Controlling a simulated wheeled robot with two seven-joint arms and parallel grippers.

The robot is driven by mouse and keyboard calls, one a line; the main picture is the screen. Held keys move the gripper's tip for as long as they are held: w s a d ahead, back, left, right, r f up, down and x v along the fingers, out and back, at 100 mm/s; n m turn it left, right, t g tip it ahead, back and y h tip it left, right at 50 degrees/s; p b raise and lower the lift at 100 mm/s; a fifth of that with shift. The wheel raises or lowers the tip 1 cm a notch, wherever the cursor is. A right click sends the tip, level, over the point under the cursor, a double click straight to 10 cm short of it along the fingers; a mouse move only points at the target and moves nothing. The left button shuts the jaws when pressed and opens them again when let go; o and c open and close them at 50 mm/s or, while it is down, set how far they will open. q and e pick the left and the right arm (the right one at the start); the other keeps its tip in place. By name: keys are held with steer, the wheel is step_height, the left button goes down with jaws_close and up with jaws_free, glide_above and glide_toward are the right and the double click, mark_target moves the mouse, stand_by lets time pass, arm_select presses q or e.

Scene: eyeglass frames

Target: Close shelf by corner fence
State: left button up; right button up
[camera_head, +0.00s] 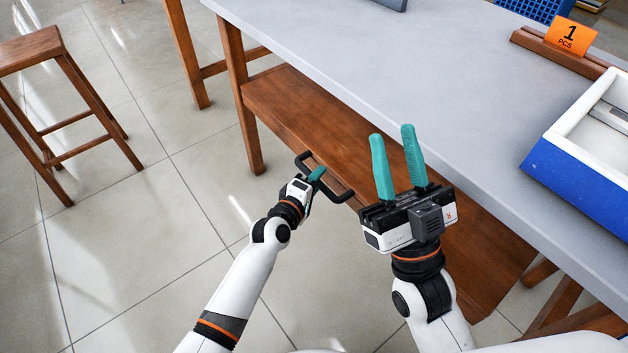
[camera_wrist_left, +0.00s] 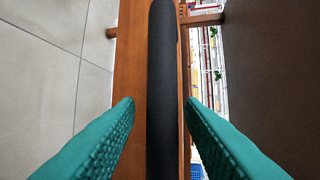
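The brown wooden shelf (camera_head: 285,105) is under the grey table, its long front edge facing my arms. A black bar handle (camera_head: 340,194) is at that edge; it also runs lengthwise through the left wrist view (camera_wrist_left: 163,80). My left gripper (camera_head: 317,174) is at the handle. In the left wrist view its two teal fingers (camera_wrist_left: 160,101) are on either side of the bar, with small visible gaps, so it is open around the bar. My right gripper (camera_head: 392,133) is raised in front of the table edge, fingers apart and empty.
The grey table (camera_head: 400,60) is above the shelf. On it are a blue-and-white bin (camera_head: 550,160), an orange number sign (camera_head: 569,37) on a wooden strip, and a blue basket (camera_head: 535,8). A wooden stool (camera_head: 40,50) stands at left. The tiled floor between is clear.

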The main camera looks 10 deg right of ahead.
stand_by(0.3)
